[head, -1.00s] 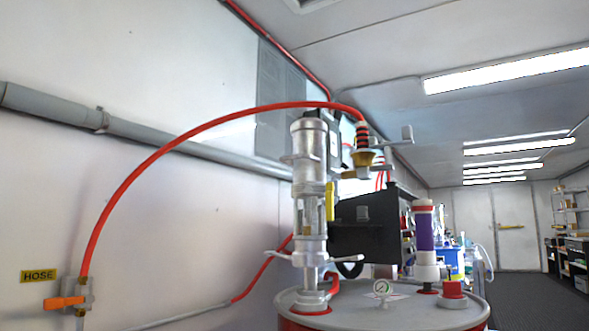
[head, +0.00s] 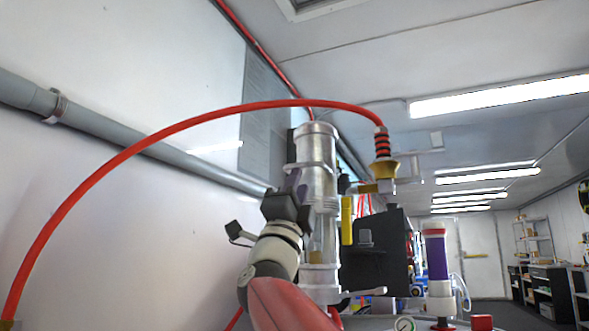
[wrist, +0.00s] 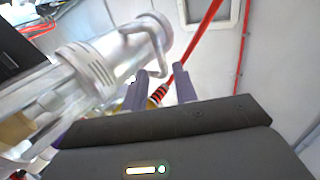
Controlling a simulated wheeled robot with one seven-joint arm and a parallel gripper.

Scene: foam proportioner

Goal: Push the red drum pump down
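The drum pump is a tall silver cylinder with a clear middle section (head: 320,240). It stands upright in the head view, with a silver cap at its top. In the wrist view its silver body (wrist: 95,70), with a curved handle, fills the upper left. My gripper (head: 288,185) is beside the pump's upper part, on its left in the head view. Its two fingers (wrist: 160,90) are apart with nothing held between them. The head view does not show clearly whether it touches the pump.
A red hose (head: 200,130) arches over the pump to a brass fitting (head: 380,170) on its right. A black box (head: 375,250) and a purple-and-white cylinder (head: 437,265) stand to the right. A grey pipe (head: 110,125) runs along the left wall.

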